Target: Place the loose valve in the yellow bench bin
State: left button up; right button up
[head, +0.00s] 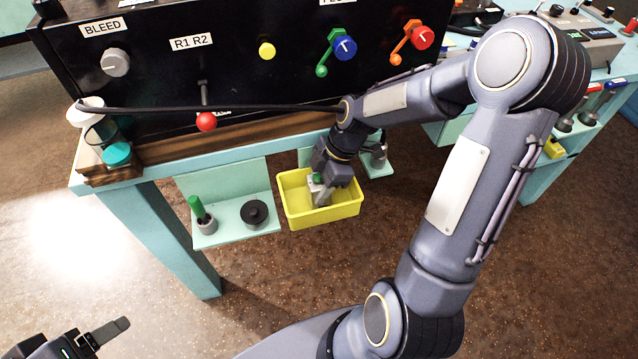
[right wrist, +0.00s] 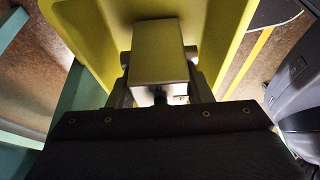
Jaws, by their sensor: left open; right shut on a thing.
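The yellow bench bin (head: 325,216) hangs at the front of the teal bench. My right gripper (head: 321,193) reaches down into the bin's opening and is shut on the valve (head: 315,189), a small grey body with a green part on top. In the right wrist view the valve (right wrist: 158,52) is a pale block between the two fingers, with the yellow bin wall (right wrist: 88,35) around it. Whether the valve touches the bin floor cannot be told. My left gripper (head: 98,337) is open and empty at the lower left, well away from the bench.
A teal shelf (head: 235,235) left of the bin holds a green-handled part (head: 201,214) and a black round part (head: 254,213). The black control panel (head: 150,75) stands above, with a dark hose (head: 220,107) across its front. The floor at lower left is clear.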

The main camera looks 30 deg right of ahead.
jog(key=shift+f, duration=0.15)
jog(key=o, duration=1.3)
jog(key=shift+r, duration=0.35)
jog(key=p+v, duration=0.1)
jog(key=v, duration=1)
jog(key=s+a+r+m+t, duration=0.1)
jog(key=s+a+m, duration=0.1)
jog(key=s+m, duration=0.3)
jog(key=s+a+r+m+t, duration=0.1)
jog(key=s+a+m+t, duration=0.1)
jog(key=s+m, duration=0.3)
jog(key=s+a+r+m+t, duration=0.1)
jog(key=s+a+m, duration=0.3)
jog(key=s+m, duration=0.2)
jog(key=shift+a+r+m+t+h, duration=0.15)
jog(key=shift+r+m+t+h, duration=0.2)
jog(key=shift+m, duration=0.25)
